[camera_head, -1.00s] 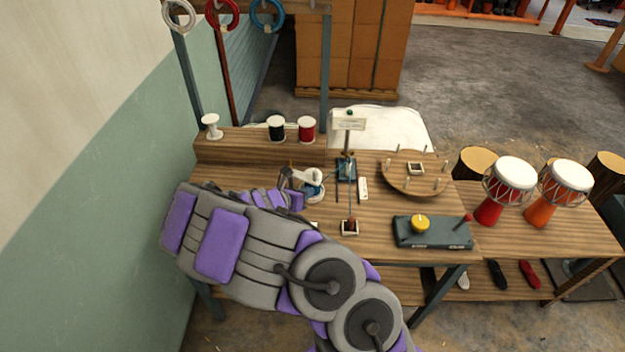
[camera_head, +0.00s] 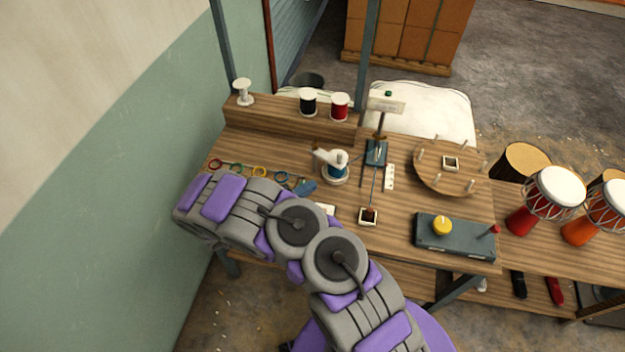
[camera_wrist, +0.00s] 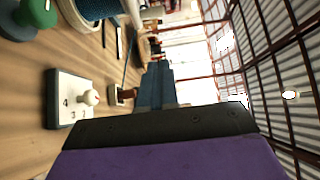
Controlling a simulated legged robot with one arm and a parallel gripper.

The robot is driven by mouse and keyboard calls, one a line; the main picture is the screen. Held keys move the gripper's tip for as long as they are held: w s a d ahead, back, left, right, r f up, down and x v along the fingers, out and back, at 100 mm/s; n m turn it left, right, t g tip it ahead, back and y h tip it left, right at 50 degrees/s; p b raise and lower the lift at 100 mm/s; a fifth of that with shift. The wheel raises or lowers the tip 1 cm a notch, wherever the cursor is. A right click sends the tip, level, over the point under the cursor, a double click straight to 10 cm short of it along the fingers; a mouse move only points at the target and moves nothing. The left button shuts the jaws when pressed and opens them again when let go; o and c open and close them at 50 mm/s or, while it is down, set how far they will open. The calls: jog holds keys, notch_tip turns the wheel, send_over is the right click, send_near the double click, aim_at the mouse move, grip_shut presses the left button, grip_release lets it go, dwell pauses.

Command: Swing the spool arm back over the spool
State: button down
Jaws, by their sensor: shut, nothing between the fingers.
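The spool of blue thread (camera_head: 336,172) stands upright in a white rimmed base on the workbench in the head view. The white spool arm (camera_head: 328,157) shows at its top, with its end reaching toward the upper left; the exact overlap is too small to tell. The spool's blue side also shows at the top of the wrist view (camera_wrist: 97,8). My gripper (camera_head: 308,187) is shut and empty, just left of and nearer than the spool, apart from it. Its blue fingers (camera_wrist: 155,86) fill the middle of the wrist view. My forearm hides part of the bench's front left.
Coloured rings (camera_head: 259,171) lie to the left. A blue stand (camera_head: 376,153), small square box (camera_head: 368,216), pegged round board (camera_head: 450,166) and dark control box (camera_head: 453,236) are to the right. A raised shelf (camera_head: 290,121) with spools runs behind. The wall is close at left.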

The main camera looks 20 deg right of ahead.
jog(key=w+b+x, duration=0.1)
jog(key=w+x, duration=0.1)
jog(key=x, duration=0.9)
jog(key=shift+w+a+b, duration=0.2)
jog(key=shift+w+b, duration=0.1)
jog(key=shift+b, duration=0.05)
jog(key=shift+d, duration=0.15)
